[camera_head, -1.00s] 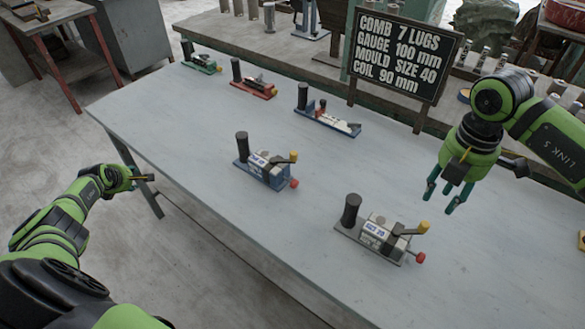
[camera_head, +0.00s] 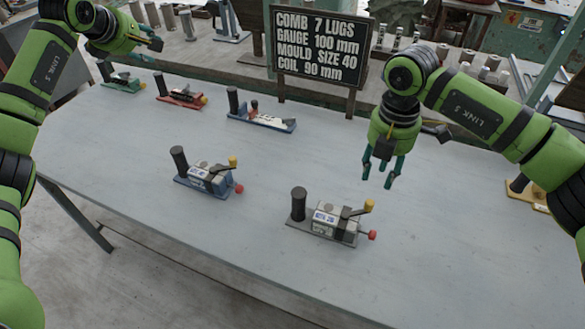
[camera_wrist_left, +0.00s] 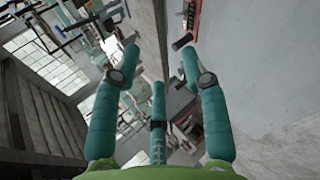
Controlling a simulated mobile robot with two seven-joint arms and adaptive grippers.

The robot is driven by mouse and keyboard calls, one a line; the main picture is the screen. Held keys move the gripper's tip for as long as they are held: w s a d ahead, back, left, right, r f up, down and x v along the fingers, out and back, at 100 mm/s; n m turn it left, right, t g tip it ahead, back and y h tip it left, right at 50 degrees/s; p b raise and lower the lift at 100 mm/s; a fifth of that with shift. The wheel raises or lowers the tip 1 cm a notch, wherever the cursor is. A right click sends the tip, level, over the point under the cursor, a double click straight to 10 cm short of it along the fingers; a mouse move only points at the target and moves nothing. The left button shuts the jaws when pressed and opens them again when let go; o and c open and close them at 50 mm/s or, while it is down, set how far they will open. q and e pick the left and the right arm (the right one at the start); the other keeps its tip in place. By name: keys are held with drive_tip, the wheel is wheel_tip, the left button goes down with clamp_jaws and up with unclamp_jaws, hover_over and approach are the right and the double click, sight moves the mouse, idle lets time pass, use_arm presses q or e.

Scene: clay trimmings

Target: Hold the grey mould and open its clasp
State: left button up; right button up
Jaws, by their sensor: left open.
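The grey mould (camera_head: 325,219) sits on the table on a dark grey base, with a black upright handle at its left end. A lever with a yellow knob (camera_head: 369,206) and a red-tipped rod (camera_head: 372,235) stick out at its right end; its clasp is too small to read clearly. My right gripper (camera_head: 380,178) is above the table, up and to the right of the mould, fingers apart and empty. My left gripper (camera_head: 150,40) is at the upper left, far from the mould. In the left wrist view its fingers (camera_wrist_left: 158,62) are spread, with nothing between them.
A blue mould (camera_head: 207,180) stands left of the grey one. Another blue fixture (camera_head: 262,121), a red one (camera_head: 180,96) and a green one (camera_head: 122,85) line the table's far side. A signboard (camera_head: 318,48) stands behind. The table's front is clear.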

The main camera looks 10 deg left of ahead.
use_arm(q)
drive_tip(key=d+f+m+g+h, duration=0.2)
drive_tip(key=d+f+m, duration=0.15)
drive_tip(key=d, duration=0.75)
drive_tip(key=m+g+y, duration=0.1)
drive_tip(key=m+g, duration=0.7)
drive_tip(key=m, duration=0.4)
hover_over(298, 204)
drive_tip(key=w, duration=0.2)
drive_tip(key=f, duration=1.5)
drive_tip(key=shift+w+a, duration=0.2)
drive_tip(key=shift+a, duration=0.05)
drive_tip(key=shift+s+d+f, duration=0.2)
drive_tip(key=shift+s, duration=0.05)
drive_tip(key=shift+s+f, duration=0.1)
drive_tip(key=shift+f, duration=0.25)
wheel_tip(298, 204, down, 11)
